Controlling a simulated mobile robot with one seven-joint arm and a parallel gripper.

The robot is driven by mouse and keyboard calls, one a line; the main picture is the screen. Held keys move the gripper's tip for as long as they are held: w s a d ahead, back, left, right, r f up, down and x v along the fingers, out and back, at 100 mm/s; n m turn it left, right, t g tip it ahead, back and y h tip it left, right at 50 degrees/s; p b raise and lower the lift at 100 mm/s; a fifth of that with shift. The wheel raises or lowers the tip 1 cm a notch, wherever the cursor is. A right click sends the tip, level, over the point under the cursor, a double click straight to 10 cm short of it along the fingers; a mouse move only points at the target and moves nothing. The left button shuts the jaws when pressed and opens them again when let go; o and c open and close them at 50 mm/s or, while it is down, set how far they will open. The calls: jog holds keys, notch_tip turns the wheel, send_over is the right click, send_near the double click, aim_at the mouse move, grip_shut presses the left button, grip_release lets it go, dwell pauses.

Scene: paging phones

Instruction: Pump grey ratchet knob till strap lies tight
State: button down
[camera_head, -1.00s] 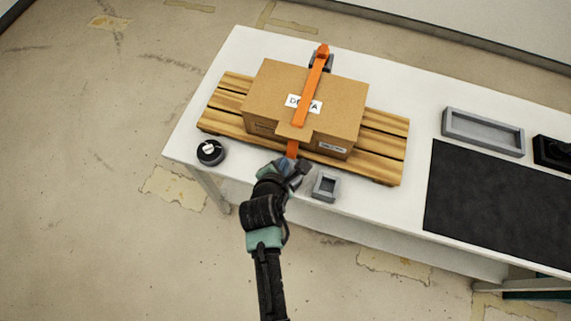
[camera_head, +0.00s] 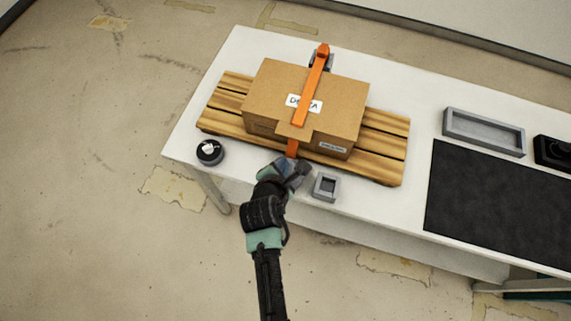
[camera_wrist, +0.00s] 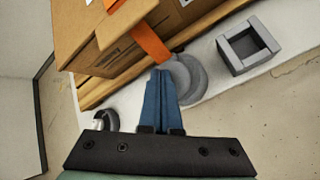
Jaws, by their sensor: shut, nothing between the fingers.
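The orange strap (camera_head: 308,97) runs over the cardboard box (camera_head: 345,100) and down its near side to the table edge. In the wrist view the strap (camera_wrist: 152,42) ends near a round grey knob (camera_wrist: 190,76). My gripper (camera_wrist: 164,78) is shut, its blue fingers together, with the tips at the left side of the knob. I cannot tell whether they touch it. In the head view my gripper (camera_head: 292,168) covers most of the knob's place. The strap looks straight across the box top; its tightness is hard to judge.
The box sits on a wooden pallet (camera_head: 382,146) on the white table. A small grey square holder (camera_head: 326,187) stands just right of my gripper. A black round dial (camera_head: 210,152) is at the left. A grey tray (camera_head: 484,132) and black mat (camera_head: 500,205) lie further right.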

jog(key=shift+s+a+f+b, duration=0.1)
jog(key=shift+s+f+b, duration=0.25)
jog(key=shift+f, duration=0.3)
jog(key=shift+s+f+b, duration=0.1)
jog(key=shift+f+b, duration=0.3)
jog(key=shift+f, duration=0.2)
dwell(0.8)
jog(key=shift+r, duration=0.1)
jog(key=shift+w+r+p, duration=0.15)
jog(key=shift+r+p, duration=0.5)
jog(key=shift+p, duration=0.5)
jog(key=shift+r, duration=0.35)
jog(key=shift+w+r+p, duration=0.1)
jog(key=shift+r+p, duration=0.4)
jog(key=shift+p, duration=0.1)
notch_tip(320, 180, up, 5)
jog(key=p, duration=0.4)
jog(key=shift+f+p, duration=0.2)
jog(key=shift+p, duration=0.15)
jog(key=shift+f, duration=0.1)
dwell(0.6)
